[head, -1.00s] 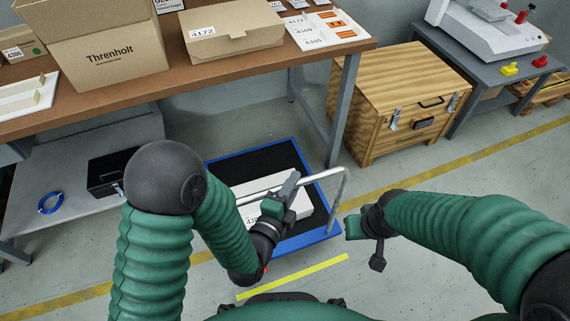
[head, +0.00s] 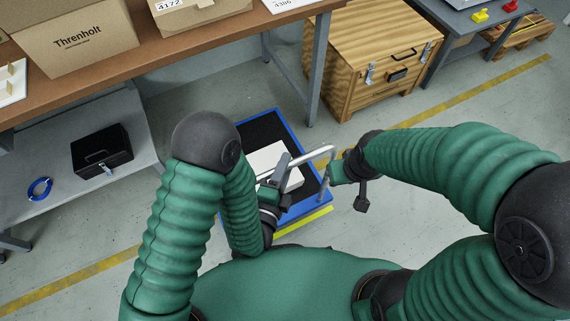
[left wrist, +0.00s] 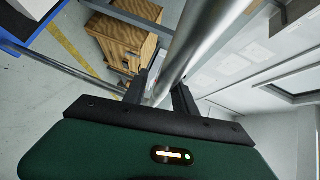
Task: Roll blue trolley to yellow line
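The blue trolley (head: 294,137) has a black deck and a pale box (head: 268,160) on it. Its silver handle (head: 322,152) rises at its near side. A short bright yellow line (head: 303,222) lies on the floor along the trolley's near edge, with almost no gap visible. My left gripper (head: 276,178) is at the handle's left part. In the left wrist view the silver bar (left wrist: 180,52) passes between the fingers, which look closed on it. My right gripper (head: 337,172) is beside the handle's right end; its fingers are too small to read.
A brown workbench (head: 150,52) with cartons stands behind and to the left, its leg (head: 318,70) near the trolley. A wooden crate (head: 375,60) stands behind right. A black case (head: 101,150) lies on the lower shelf. A longer, duller yellow stripe (head: 470,92) crosses the floor.

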